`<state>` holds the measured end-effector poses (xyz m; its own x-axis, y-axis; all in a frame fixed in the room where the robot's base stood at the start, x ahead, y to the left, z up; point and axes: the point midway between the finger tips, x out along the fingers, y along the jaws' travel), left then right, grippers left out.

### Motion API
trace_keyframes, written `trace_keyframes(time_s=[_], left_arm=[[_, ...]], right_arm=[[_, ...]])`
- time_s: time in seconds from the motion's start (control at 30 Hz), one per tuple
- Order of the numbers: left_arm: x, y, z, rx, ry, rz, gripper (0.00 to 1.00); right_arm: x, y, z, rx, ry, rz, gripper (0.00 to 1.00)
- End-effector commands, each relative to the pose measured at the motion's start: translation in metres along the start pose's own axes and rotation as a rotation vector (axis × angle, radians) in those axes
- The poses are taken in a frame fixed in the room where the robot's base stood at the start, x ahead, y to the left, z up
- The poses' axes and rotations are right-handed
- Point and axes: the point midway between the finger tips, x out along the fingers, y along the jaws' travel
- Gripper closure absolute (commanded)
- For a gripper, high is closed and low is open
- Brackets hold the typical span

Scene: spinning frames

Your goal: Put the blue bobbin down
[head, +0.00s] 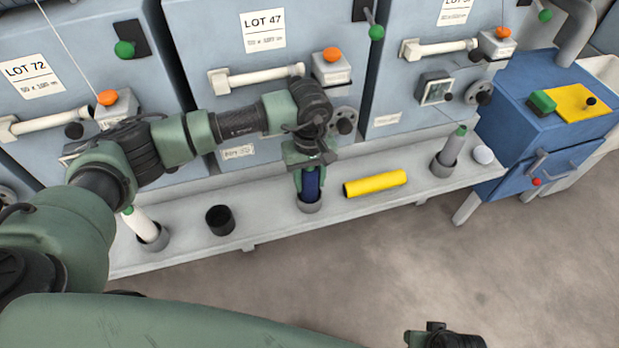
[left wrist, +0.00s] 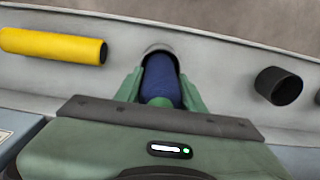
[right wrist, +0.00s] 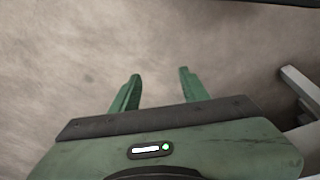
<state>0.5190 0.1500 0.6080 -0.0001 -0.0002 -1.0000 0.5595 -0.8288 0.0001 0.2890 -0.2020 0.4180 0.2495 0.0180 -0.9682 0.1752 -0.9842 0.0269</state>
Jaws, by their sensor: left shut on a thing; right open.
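The blue bobbin (head: 311,184) stands upright, its lower end in a grey ring-shaped holder (head: 310,206) on the light grey shelf (head: 270,205). My left gripper (head: 309,170) is shut on the bobbin's upper part from above. In the left wrist view the bobbin (left wrist: 161,80) sits between the two green fingers, with the holder's rim (left wrist: 158,48) around its far end. Whether the bobbin rests on the holder's bottom cannot be seen. My right gripper (right wrist: 157,90) is open and empty above the bare floor.
A yellow bobbin (head: 375,184) lies on the shelf right of the holder. A black cup (head: 220,220) stands to the left. A white bobbin (head: 138,222) and a grey bobbin (head: 452,148) stand in other holders.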

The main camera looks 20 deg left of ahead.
Motion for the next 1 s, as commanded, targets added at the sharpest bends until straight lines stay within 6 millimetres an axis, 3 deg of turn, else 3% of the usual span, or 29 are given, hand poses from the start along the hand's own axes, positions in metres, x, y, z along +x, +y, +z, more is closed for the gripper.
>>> trace_keyframes(time_s=[0.33, 0.37, 0.4, 0.43, 0.8, 1.0], left_arm=[[0.003, 0.000, 0.000, 0.000, 0.001, 0.001, 1.00], [0.003, 0.000, 0.000, 0.000, 0.000, 0.000, 0.53], [0.003, 0.000, 0.000, 0.000, 0.000, 0.000, 0.42], [0.003, 0.000, 0.000, 0.000, 0.000, 0.000, 0.40], [0.001, 0.000, 0.000, 0.000, 0.000, 0.000, 0.40], [-0.014, 0.001, -0.001, 0.001, 0.002, 0.003, 0.40]], right_arm=[[-0.009, 0.000, 0.002, 0.001, -0.005, 0.000, 0.55], [-0.011, 0.000, 0.002, 0.001, -0.003, 0.000, 0.55], [-0.012, 0.000, 0.002, 0.001, -0.002, 0.000, 0.55], [-0.011, 0.000, 0.002, 0.001, -0.002, 0.000, 0.55], [-0.011, 0.000, 0.002, 0.001, -0.001, 0.000, 0.55], [0.015, 0.000, 0.009, -0.005, -0.012, 0.000, 0.55]])
